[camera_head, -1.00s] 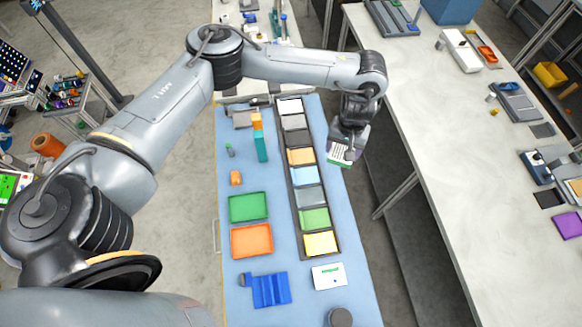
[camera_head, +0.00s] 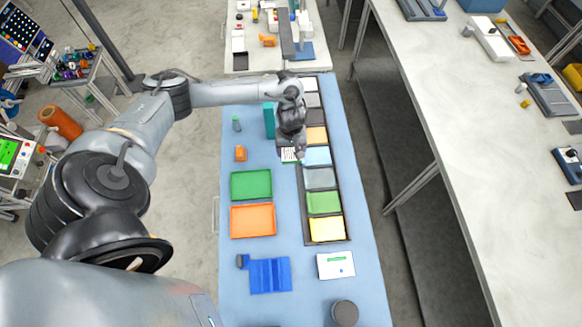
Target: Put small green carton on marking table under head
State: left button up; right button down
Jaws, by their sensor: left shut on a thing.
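My left gripper (camera_head: 292,146) is shut on a small carton (camera_head: 289,156) with a white printed face; green showed along its edge a second ago. It holds the carton over the blue bench top, at the left edge of the row of coloured trays. The gripper hides part of the carton, and its height above the bench is hard to tell. On the white table at the back, a dark upright (camera_head: 287,38) stands beside a flat blue plate (camera_head: 305,51); I cannot tell whether this is the marking head and table. My right gripper is not in view.
The blue bench (camera_head: 362,265) bears a green tray (camera_head: 251,184), an orange tray (camera_head: 253,220), a blue folded piece (camera_head: 270,275), a white card (camera_head: 336,265) and a teal block (camera_head: 269,120). A long pale bench (camera_head: 450,130) stands at the right, across a gap.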

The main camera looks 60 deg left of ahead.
pick_arm(q)
jog(key=s+a+f, duration=0.2)
jog(key=a, duration=0.1)
jog(key=s+a+f, duration=0.1)
jog(key=a+f, duration=0.2)
jog(key=a, duration=0.1)
jog(key=s+a+f+b, duration=0.1)
jog(key=s+a+f, duration=0.1)
jog(key=a+f, duration=0.1)
jog(key=shift+s+a, duration=0.3)
jog(key=shift+f+b, duration=0.35)
jog(key=shift+f, duration=1.7)
jog(key=shift+f, duration=0.2)
jog(key=o, duration=1.1)
jog(key=shift+r, duration=0.15)
